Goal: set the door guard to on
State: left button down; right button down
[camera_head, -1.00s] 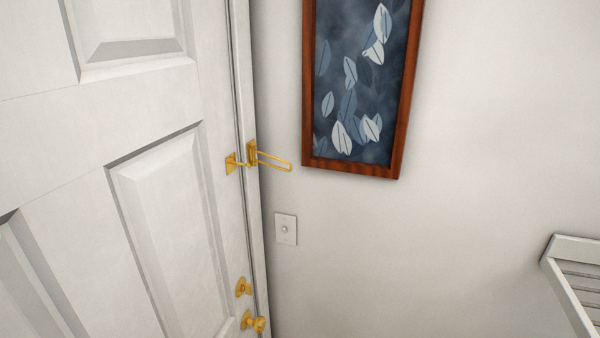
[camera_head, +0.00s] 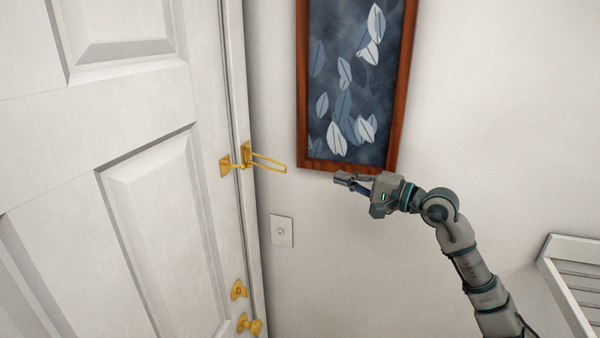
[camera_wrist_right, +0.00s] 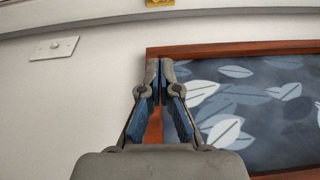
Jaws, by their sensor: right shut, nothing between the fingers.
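The brass door guard (camera_head: 265,162) is at the door's right edge in the head view. Its U-shaped bar sticks out to the right from the frame, away from the door. A small brass plate with a stud (camera_head: 225,166) is on the white door (camera_head: 150,200) just left of it. In the right wrist view, a bit of brass (camera_wrist_right: 160,3) shows at the top edge. My right gripper (camera_head: 338,178) is shut and empty, right of the bar's end and apart from it, pointing left. It also shows in the right wrist view (camera_wrist_right: 160,66). My left gripper is not in view.
A framed leaf picture (camera_head: 352,85) hangs on the wall just above and behind my right gripper. A wall switch (camera_head: 282,231) is below the guard. A brass knob (camera_head: 250,325) and lock (camera_head: 238,290) are lower on the door. A white rack (camera_head: 572,285) stands at right.

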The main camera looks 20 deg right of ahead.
jog(key=w+a+p, duration=0.4)
jog(key=w+a, duration=0.2)
jog(key=a, duration=0.2)
jog(key=shift+w+a, duration=0.15)
jog(key=shift+a, duration=0.25)
jog(key=shift+h, duration=0.3)
